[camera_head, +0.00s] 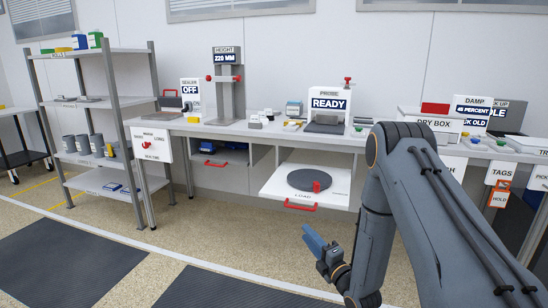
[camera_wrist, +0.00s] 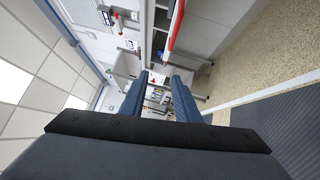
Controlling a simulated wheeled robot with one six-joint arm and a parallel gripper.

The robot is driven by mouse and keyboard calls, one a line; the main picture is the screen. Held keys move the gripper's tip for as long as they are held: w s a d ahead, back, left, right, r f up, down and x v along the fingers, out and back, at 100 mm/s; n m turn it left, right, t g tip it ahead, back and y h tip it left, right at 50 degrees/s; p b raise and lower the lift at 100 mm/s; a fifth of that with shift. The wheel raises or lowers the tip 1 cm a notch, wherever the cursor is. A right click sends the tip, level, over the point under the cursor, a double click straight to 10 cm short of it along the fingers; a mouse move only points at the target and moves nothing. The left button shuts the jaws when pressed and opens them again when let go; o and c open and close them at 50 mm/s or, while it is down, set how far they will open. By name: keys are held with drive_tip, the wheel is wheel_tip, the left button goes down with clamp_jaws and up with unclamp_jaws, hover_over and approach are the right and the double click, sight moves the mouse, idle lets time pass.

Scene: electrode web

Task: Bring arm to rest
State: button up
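My arm (camera_head: 425,190) reaches in from the right side of the head view and bends down at its elbow. My gripper (camera_head: 313,240) hangs low in front of the bench, over the floor, with its blue fingers pointing up and left. In the wrist view my gripper (camera_wrist: 158,88) shows two blue fingers with a clear gap between them. It is open, and nothing is seen between the fingers but distant background. It appears apart from the bench and the drawer.
A pulled-out drawer marked LOAD (camera_head: 275,190), with a dark disc and red handle, juts out near my gripper. The bench (camera_head: 270,133) behind carries HEIGHT and PROBE (camera_head: 328,104) stations. A grey shelf rack (camera_head: 112,110) stands left. Floor in front (camera_head: 190,235) is clear.

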wheel_tip(320, 180, up, 7)
drive_tip(key=m+g+h, duration=0.6)
drive_tip(key=m, duration=0.3)
drive_tip(key=s+r+m+g+h, duration=0.1)
drive_tip(key=s+r+m+g, duration=0.3)
drive_tip(key=s, duration=0.9)
drive_tip(key=s+d+r+m+g, duration=0.1)
drive_tip(key=s+r+m+g, duration=0.3)
drive_tip(key=s, duration=0.9)
drive_tip(key=s+r+m+g+h, duration=0.1)
drive_tip(key=s+r+m+g, duration=0.15)
drive_tip(key=s+m, duration=0.7)
drive_tip(key=s+d+r+n+p, duration=0.1)
drive_tip(key=s+d+r+p, duration=0.2)
drive_tip(key=p, duration=1)
drive_tip(key=d+r, duration=0.3)
drive_tip(key=shift+s+d+r+n+g+h, duration=0.2)
drive_tip(key=shift+r+n+g+h, duration=0.05)
drive_tip(key=shift+n+g+h, duration=0.15)
